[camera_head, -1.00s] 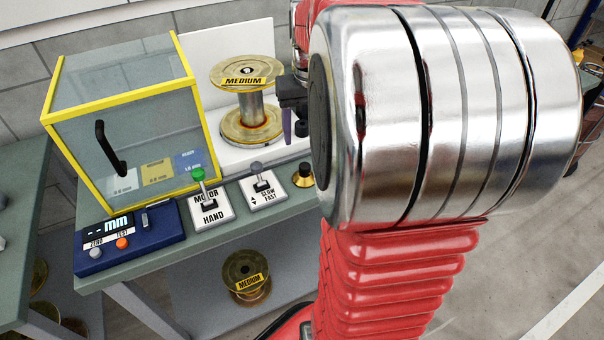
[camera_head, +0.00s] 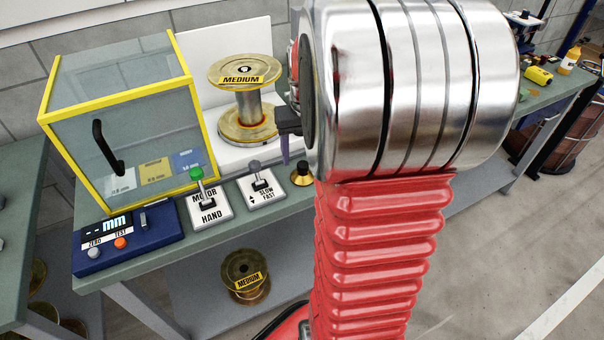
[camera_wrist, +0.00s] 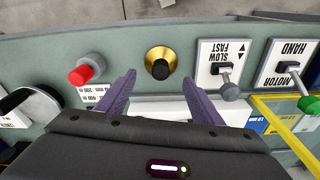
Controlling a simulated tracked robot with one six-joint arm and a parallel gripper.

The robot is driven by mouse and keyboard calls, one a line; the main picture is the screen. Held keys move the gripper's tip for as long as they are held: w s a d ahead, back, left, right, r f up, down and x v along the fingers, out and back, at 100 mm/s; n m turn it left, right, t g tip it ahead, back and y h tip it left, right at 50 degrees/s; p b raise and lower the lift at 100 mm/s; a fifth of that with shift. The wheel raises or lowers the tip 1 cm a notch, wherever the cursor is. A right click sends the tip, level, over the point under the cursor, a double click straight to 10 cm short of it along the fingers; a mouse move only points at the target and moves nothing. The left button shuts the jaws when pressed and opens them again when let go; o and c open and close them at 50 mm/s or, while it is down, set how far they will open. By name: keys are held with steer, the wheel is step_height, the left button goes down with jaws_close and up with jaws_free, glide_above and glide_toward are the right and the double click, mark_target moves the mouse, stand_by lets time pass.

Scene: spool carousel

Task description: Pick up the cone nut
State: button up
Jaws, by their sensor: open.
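The cone nut (camera_head: 302,173) is a brass cone with a black knob on top, standing on the bench right of the slow/fast lever plate. In the wrist view the cone nut (camera_wrist: 161,62) sits upper middle, black knob towards me. My gripper (camera_wrist: 160,95) is open, its two purple fingers spread to the left and right just below the nut in the picture, not closed on it. In the head view my gripper (camera_head: 284,150) is partly hidden by my arm, near the spool and above the nut.
The slow/fast lever plate (camera_head: 261,189) and motor/hand lever plate (camera_head: 208,206) stand left of the nut. A red button (camera_wrist: 82,74) is on its other side. A spool labelled MEDIUM (camera_head: 246,103) stands behind. A yellow-framed clear box (camera_head: 203,118) is at left.

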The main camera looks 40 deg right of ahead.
mark_target(303, 164)
steer(key=shift+w+f, duration=0.1)
steer(key=shift+f, duration=2.45)
steer(key=shift+c, duration=0.7)
steer(key=c, duration=1)
